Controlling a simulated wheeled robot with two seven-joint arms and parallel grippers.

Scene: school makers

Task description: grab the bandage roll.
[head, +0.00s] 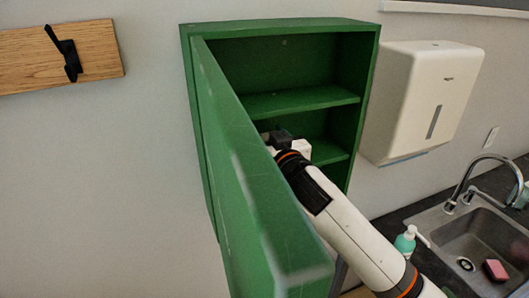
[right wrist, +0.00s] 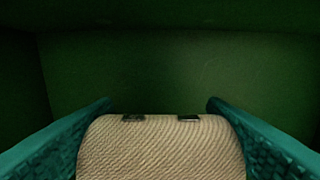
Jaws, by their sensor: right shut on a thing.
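The bandage roll (right wrist: 160,148) is a tan woven cylinder with two small metal clips on top. It fills the lower middle of the right wrist view. My right gripper (right wrist: 160,125) has one teal finger on each side of it and is shut on it. In the head view my right gripper (head: 288,140) is inside the green wall cabinet (head: 283,27), below its middle shelf. The open cabinet door (head: 235,150) hides part of the gripper, and the roll cannot be made out there. My left gripper is not in view.
The cabinet door stands open toward me, left of my right arm. The middle shelf (head: 300,101) lies just above the gripper. A white towel dispenser (head: 420,95) hangs to the right. A sink (head: 470,245) and a soap bottle (head: 405,241) are at lower right.

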